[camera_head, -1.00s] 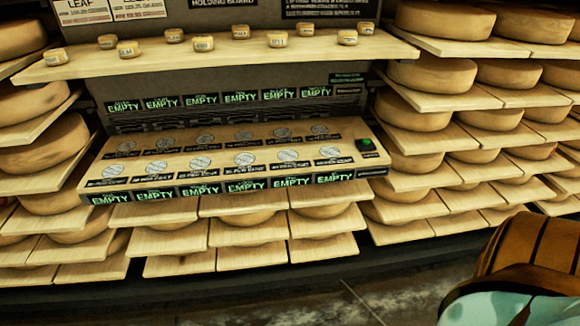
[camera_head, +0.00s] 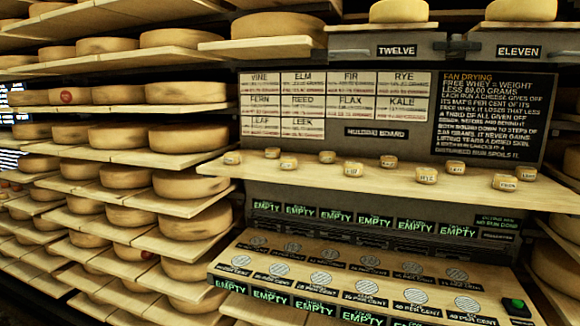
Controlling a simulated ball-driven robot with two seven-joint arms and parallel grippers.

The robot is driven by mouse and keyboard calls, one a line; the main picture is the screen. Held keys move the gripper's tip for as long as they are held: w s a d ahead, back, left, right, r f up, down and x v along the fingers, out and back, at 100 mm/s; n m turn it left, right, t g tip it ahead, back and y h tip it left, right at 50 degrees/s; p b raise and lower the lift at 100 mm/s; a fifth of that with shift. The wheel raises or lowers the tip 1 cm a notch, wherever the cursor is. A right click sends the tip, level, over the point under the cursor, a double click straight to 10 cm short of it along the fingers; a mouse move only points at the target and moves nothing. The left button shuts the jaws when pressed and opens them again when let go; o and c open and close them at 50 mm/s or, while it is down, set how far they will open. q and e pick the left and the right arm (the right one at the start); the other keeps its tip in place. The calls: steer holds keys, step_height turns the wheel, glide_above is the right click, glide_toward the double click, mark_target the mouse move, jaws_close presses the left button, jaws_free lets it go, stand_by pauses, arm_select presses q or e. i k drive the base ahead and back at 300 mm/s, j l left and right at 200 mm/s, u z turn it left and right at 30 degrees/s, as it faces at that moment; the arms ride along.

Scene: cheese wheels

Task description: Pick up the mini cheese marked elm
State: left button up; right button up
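Several mini cheeses stand on the pale wooden shelf (camera_head: 400,186) below the holding board, from one at the left end (camera_head: 232,158) through a middle one (camera_head: 353,169) to one at the right end (camera_head: 526,173). Each is a small yellow block with a tiny dark marking on its front. The markings are too small to read surely, so I cannot tell which is elm. The holding board (camera_head: 335,103) behind has a card headed ELM (camera_head: 303,84) in its top row. Neither of my grippers shows in this view.
Below the shelf is a fan-drying bench (camera_head: 330,268) with round mats, EMPTY displays and a green button (camera_head: 518,305). Racks of large cheese wheels (camera_head: 194,222) fill the left. Two large cheeses stand on the TWELVE (camera_head: 396,50) and ELEVEN (camera_head: 518,51) units above.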

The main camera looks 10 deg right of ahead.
mark_target(286, 163)
steer(key=i+l+z, duration=0.4)
steer(key=i, duration=0.35)
steer(key=i+l+z, duration=0.2)
steer(key=i, duration=0.15)
steer(key=j, duration=0.1)
